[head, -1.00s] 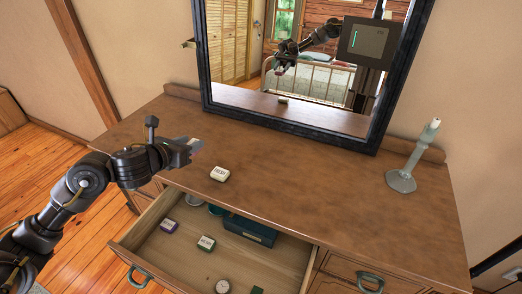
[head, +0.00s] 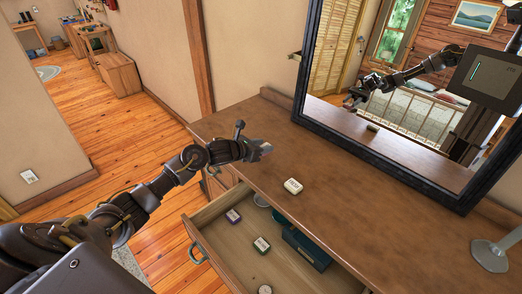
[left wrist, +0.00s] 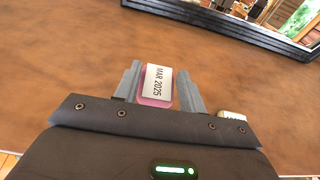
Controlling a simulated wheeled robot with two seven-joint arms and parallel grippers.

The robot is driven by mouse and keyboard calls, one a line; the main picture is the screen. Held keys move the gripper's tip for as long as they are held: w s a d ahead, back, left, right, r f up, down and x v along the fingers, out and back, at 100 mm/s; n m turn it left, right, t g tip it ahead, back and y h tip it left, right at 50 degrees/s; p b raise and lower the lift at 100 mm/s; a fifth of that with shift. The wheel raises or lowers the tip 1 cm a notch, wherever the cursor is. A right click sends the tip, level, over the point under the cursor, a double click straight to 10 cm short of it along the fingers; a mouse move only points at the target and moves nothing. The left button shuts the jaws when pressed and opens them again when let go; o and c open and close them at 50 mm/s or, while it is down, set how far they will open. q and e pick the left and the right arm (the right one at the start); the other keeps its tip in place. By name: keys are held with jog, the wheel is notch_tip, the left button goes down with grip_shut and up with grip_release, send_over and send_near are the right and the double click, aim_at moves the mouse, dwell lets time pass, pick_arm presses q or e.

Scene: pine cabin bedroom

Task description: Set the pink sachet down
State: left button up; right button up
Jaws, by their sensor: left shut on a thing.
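The pink sachet (left wrist: 150,101), with a white label reading MAR 2025, is between the two grey fingers of my left gripper (left wrist: 160,70) in the left wrist view. The gripper is shut on it. In the head view my left gripper (head: 262,149) is over the left part of the brown dresser top (head: 345,190). The sachet is hard to make out there, and I cannot tell whether it touches the wood. My right gripper is not in view.
A white-labelled sachet (head: 292,186) lies on the dresser near my left gripper. Below, an open drawer (head: 212,212) holds a purple sachet (head: 233,216), a green sachet (head: 262,245) and a dark green box (head: 307,246). A black-framed mirror (head: 385,150) stands behind.

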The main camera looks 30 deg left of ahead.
pick_arm(q)
jog(key=shift+w+a+f, duration=0.25)
jog(key=shift+w+f, duration=0.05)
jog(key=shift+f, duration=0.15)
jog(key=shift+w+a+f, duration=0.2)
jog(key=shift+w+f, duration=0.05)
jog(key=shift+f, duration=0.2)
jog(key=shift+w+a+f, duration=0.1)
jog(key=shift+a+f, duration=0.05)
jog(key=shift+f, duration=0.05)
notch_tip(320, 180, down, 3)
jog(key=shift+r+p, duration=0.1)
jog(key=shift+p, duration=0.45)
jog(key=shift+f+b, duration=0.35)
jog(key=o, duration=0.9)
jog(key=shift+o, duration=0.2)
jog(key=shift+r, duration=0.1)
